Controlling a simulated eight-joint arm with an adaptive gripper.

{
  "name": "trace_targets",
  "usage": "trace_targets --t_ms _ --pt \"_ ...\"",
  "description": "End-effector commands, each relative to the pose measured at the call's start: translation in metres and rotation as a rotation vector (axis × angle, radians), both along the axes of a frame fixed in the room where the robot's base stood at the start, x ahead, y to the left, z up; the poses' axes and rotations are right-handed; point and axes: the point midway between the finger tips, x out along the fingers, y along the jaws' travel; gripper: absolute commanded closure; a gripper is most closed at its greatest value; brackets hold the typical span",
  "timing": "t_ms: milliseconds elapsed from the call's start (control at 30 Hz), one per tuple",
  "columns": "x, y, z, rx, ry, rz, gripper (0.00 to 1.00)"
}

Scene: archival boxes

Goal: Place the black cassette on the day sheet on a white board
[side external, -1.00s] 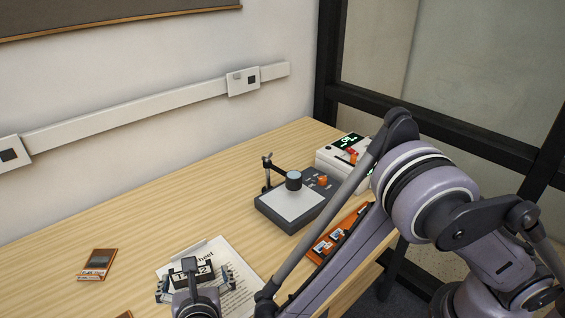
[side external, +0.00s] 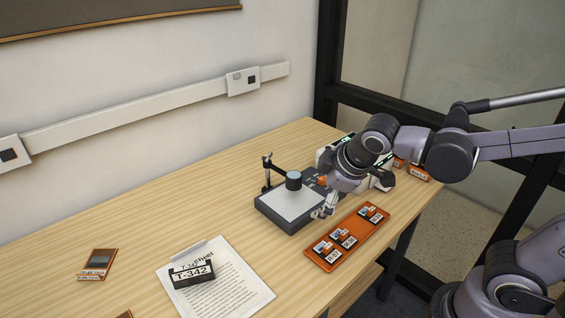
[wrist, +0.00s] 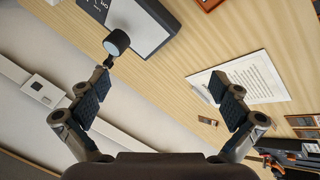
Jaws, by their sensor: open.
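The black cassette (side external: 192,275), labelled T-342, rests on the upper left part of the day sheet (side external: 235,284), over part of its heading. The sheet lies on the table, with a pale strip at its top edge; I cannot tell the white board apart from it. The sheet also shows in the wrist view (wrist: 262,76), with a dark shape near its edge partly behind a finger. My gripper (side external: 325,207) is away from the cassette, to its right, beside the dark device. In the wrist view my gripper (wrist: 163,100) is open with nothing between its fingers.
An orange tray (side external: 331,261) with several labelled items lies right of the dark-framed device with a pale plate (side external: 290,205) and a post. A white instrument stands behind my arm. Table between sheet and device is clear.

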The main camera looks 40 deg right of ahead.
Motion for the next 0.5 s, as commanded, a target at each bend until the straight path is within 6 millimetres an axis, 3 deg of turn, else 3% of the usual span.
trace_targets --t_ms 33,200,500 --pt "-0.012 -0.011 0.001 0.072 -0.013 -0.086 0.00" --pt "-0.042 -0.027 0.000 0.305 -0.062 -0.340 0.00" --pt "-0.060 -0.035 -0.001 0.481 -0.101 -0.532 0.00"
